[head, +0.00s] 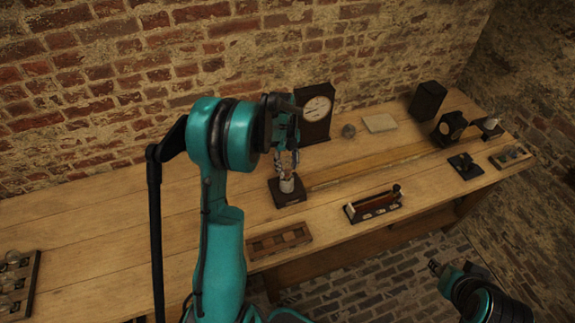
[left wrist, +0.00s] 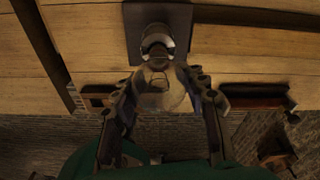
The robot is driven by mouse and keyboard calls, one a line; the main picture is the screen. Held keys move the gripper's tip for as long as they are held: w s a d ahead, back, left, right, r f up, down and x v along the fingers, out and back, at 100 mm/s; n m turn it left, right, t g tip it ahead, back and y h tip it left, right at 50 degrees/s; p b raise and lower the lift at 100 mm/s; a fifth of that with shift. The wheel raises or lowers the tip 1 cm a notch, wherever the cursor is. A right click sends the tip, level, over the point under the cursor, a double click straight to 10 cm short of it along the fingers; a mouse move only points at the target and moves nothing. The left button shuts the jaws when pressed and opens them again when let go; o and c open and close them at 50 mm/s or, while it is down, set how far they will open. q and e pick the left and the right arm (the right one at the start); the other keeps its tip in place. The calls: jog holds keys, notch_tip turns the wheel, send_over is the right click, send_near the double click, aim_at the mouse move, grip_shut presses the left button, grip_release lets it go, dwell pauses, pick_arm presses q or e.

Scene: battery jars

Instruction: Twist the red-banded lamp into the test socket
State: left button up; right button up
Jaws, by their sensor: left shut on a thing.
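The test socket (head: 287,185) is a pale cylinder on a dark square base (head: 291,199) near the middle of the bench. My left gripper (head: 287,166) points down just above it. In the left wrist view the gripper (left wrist: 162,78) is shut on a clear glass lamp (left wrist: 165,97), with a finger on each side. The lamp lines up with the pale socket ring (left wrist: 157,42) on the dark base (left wrist: 178,17). I cannot make out a red band, or how deep the lamp's cap sits. My right gripper (head: 436,267) hangs off the bench's front; its jaw state is unclear.
A dark-cased dial gauge (head: 318,108) stands behind the socket. An empty wooden holder (head: 280,241) lies in front, and a dark tray with a brown cylinder (head: 373,204) is to the right. A rack of lamps (head: 18,285) is at far left. Boxes stand at far right.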

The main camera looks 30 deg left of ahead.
pick_arm(q)
jog(key=shift+f+b, duration=1.25)
jog(key=shift+b, duration=0.05)
dwell(0.7)
dwell(0.3)
jog(key=m, duration=0.3)
jog(key=shift+s+f+b, duration=0.1)
jog(key=shift+b, duration=0.25)
jog(key=m, duration=0.3)
jog(key=shift+g+y, duration=0.3)
jog(key=o, duration=1.3)
jog(key=shift+a, duration=0.1)
